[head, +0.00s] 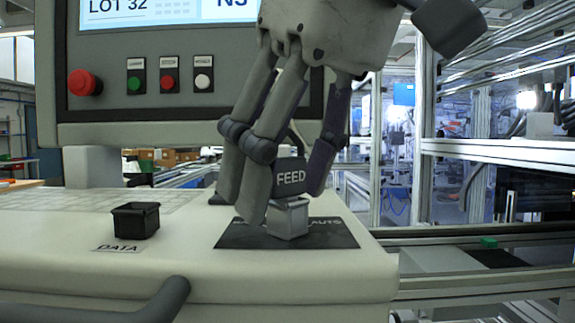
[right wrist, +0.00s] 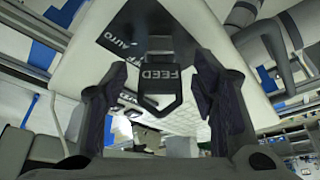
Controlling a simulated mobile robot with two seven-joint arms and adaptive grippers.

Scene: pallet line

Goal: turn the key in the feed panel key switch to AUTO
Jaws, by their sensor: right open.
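The dark key with a FEED tag (head: 291,178) stands in the light grey key switch (head: 288,220) on the desk's right part. The switch sits on a dark plate (head: 340,234) lettered AUTO at its right; the lettering at left is mostly hidden. My right gripper (head: 284,198) comes down from above, open, with its fingers on either side of the key. In the right wrist view, the FEED key (right wrist: 161,84) lies between the spread fingers (right wrist: 160,76), with gaps visible on both sides. I cannot tell the key's exact angle. My left gripper is not in view.
A small black open box (head: 136,221) stands left of the switch by a DATA label (head: 117,248). Behind it, a panel carries a red mushroom button (head: 84,83) and several push buttons. A grey rail (head: 150,308) runs along the front edge. The desk between box and switch is clear.

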